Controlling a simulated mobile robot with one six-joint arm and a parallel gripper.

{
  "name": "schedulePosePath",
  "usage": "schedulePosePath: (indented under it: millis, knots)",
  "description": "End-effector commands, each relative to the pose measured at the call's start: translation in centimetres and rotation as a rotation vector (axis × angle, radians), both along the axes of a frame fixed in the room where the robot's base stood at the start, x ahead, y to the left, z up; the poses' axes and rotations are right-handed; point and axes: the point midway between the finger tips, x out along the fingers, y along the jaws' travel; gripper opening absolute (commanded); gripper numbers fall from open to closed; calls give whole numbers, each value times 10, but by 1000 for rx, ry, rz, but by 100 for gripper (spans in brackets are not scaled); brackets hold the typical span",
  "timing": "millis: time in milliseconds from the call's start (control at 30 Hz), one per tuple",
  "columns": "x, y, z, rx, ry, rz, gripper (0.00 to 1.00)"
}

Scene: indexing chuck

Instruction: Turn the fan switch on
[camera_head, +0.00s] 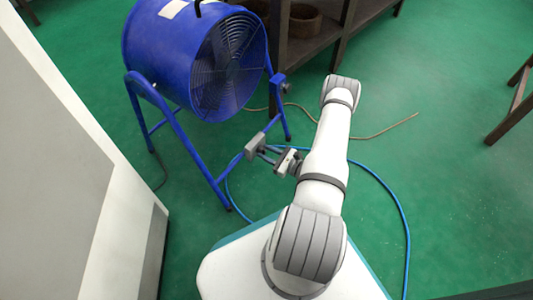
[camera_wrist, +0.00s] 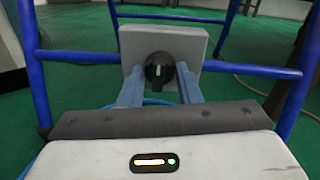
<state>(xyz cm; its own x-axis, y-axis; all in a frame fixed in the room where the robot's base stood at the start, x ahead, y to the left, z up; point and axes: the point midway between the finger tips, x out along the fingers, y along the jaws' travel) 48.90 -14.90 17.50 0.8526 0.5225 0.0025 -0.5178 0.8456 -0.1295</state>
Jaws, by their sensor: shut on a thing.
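The blue drum fan (camera_head: 195,55) stands on a blue tubular frame at the upper left in the head view. The grey switch box (camera_head: 255,146) is on the frame's lower bar. In the wrist view the box (camera_wrist: 172,42) faces me, with a black rotary knob (camera_wrist: 158,72) in its middle. The knob's pale mark points up. My gripper (camera_wrist: 160,80) is at the box, its two fingers on either side of the knob and shut on it. In the head view my gripper (camera_head: 268,152) reaches the box from the right.
A blue hose (camera_head: 395,195) curves over the green floor around my base. A brown cord (camera_head: 385,130) lies behind my arm. A dark shelf (camera_head: 310,35) stands behind the fan, and a pale cabinet (camera_head: 60,150) fills the left side.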

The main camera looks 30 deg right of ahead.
Motion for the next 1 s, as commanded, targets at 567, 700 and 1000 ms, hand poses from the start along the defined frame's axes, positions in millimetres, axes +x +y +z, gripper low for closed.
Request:
schedulePosePath:
  millis: [567,700,1000]
  knots:
    - [-2,3,-3,384,194,5,8]
    - [-2,3,-3,502,253,4,8]
    - [-3,4,-4,730,367,5,8]
